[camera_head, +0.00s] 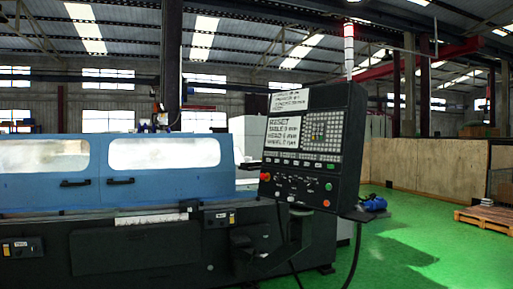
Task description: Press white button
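A dark control panel (350,130) stands at the right end of the blue-and-black grinding machine (240,190), tilted towards the upper right. Its screen (283,133) shows lines of text, with a keypad (323,128) at its right. Below are rows of small pale keys, several dark knobs, a red mushroom button (265,177), a green button (328,186) and a small red button (326,203). Some small controls look whitish, but I cannot tell which one is the white button. My gripper is not in view.
The blue cover with two windows and dark handles (75,184) is closed. A black cable (353,255) hangs below the panel. A blue object (374,203) lies beside the panel. Green floor (410,250) is open at the right, with a wooden pallet (490,219) farther back.

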